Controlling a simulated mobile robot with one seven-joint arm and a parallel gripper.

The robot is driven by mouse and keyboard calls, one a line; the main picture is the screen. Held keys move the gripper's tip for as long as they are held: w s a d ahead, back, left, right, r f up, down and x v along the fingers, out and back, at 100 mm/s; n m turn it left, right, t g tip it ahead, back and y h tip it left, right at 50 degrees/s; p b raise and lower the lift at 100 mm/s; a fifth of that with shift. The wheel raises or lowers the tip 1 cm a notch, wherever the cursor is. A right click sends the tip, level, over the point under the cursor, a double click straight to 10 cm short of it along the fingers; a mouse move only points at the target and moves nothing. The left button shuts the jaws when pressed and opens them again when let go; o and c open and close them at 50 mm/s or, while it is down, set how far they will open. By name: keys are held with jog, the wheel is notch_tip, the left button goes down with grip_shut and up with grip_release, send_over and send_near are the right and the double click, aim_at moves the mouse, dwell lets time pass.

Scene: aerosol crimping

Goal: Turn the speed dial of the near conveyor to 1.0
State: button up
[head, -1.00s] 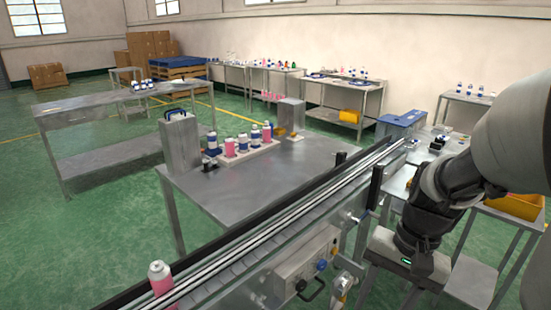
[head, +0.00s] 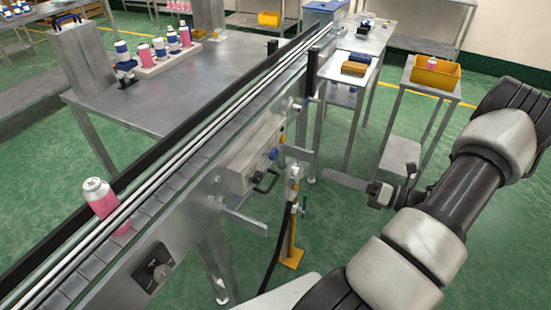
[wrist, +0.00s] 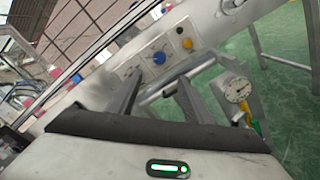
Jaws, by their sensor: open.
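The near conveyor (head: 190,175) runs diagonally through the head view. A black dial (head: 155,268) on a dark plate is on its near side, low in the picture; its setting is too small to read. Farther along that side, a grey control box (head: 250,160) carries a blue knob (head: 273,153), which also shows in the wrist view (wrist: 158,58). I cannot tell from the pictures which is the speed dial. My gripper (wrist: 160,88) is open with nothing between its fingers, apart from the box. In the head view it is right of the conveyor, partly unclear.
A pink and white can (head: 101,203) stands on the conveyor's near end. A gauge (wrist: 237,90) on a fitting stands close to my gripper's right finger. A yellow-footed post (head: 291,235) and a side table with a yellow bin (head: 436,75) are nearby. Green floor is free between them.

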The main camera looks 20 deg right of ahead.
aim_at(276, 155)
jog(key=b+x, duration=0.1)
jog(key=x, duration=1.5)
jog(key=shift+w+a, duration=0.25)
jog(key=shift+c, duration=0.3)
jog(key=c, duration=1)
